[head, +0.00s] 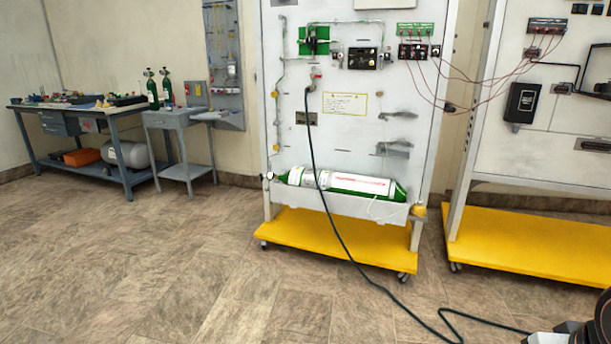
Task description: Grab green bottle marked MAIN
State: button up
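Two slim green bottles stand upright side by side on a small grey table: the left bottle (152,92) and the right bottle (167,88). Each has a dark valve on top and a pale label low on its body. The lettering is too small to read, so I cannot tell which is marked MAIN. A larger green and white cylinder (345,184) lies in a tray on the trainer panel. Part of my arm (603,318) shows at the bottom right corner, far from the bottles. Pale grey pieces beside it may be my gripper, mostly cut off.
The small grey table (172,121) stands beside a cluttered workbench (70,105). The trainer panel (345,130) stands on a yellow wheeled base (335,233), with another panel at right. A dark hose (347,248) runs down onto the floor. The floor at left is clear.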

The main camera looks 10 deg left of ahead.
aim_at(151, 92)
jog(key=i+j+u, duration=0.25)
jog(key=j+u, duration=0.15)
jog(key=i+j+u, duration=0.6)
jog(key=u, duration=0.2)
jog(key=i+j+u, duration=0.15)
jog(key=i+u, duration=0.5)
jog(key=i, duration=2.5)
jog(key=i+j+z, duration=0.15)
jog(key=i, duration=0.75)
jog(key=i+j+z, duration=0.15)
jog(key=i+z, duration=0.2)
jog(key=i, duration=0.15)
jog(key=i+j+z, duration=0.3)
jog(key=i, duration=0.15)
jog(key=i+j+z, duration=0.35)
jog(key=j+z, duration=0.45)
jog(key=j, duration=1.15)
jog(key=i+j+z, duration=0.2)
jog(key=j+z, duration=0.15)
jog(key=j, duration=0.75)
jog(key=j+z, duration=0.35)
jog(key=j, duration=0.75)
jog(key=j+z, duration=0.3)
jog(key=j, duration=0.85)
